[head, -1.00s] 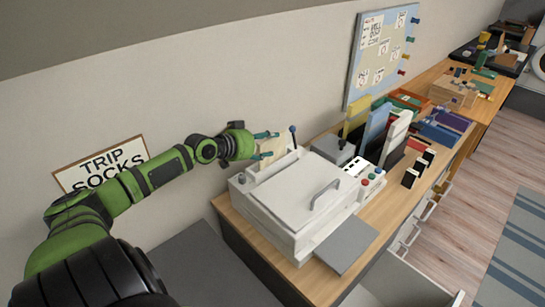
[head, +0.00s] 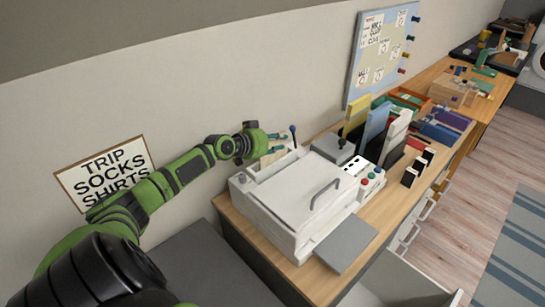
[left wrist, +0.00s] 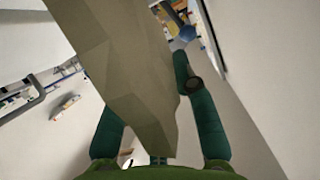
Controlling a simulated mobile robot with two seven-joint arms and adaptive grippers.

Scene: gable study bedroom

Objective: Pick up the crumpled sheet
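The crumpled sheet is pale beige and faceted. In the head view a little of the crumpled sheet (head: 267,160) shows at the back of the white machine, mostly hidden by my left gripper (head: 278,142). In the left wrist view the sheet (left wrist: 128,65) is large and close, standing between my two green fingers. The fingers are spread, one on each side, and the sheet covers part of the left one. I cannot tell whether either finger touches it. My right gripper is out of view.
The white machine (head: 300,195) with a grey handle fills the near end of the wooden desk (head: 232,222). Upright folders (head: 375,128) and a board (head: 378,55) stand beyond it. A sign (head: 105,172) hangs on the wall behind my arm.

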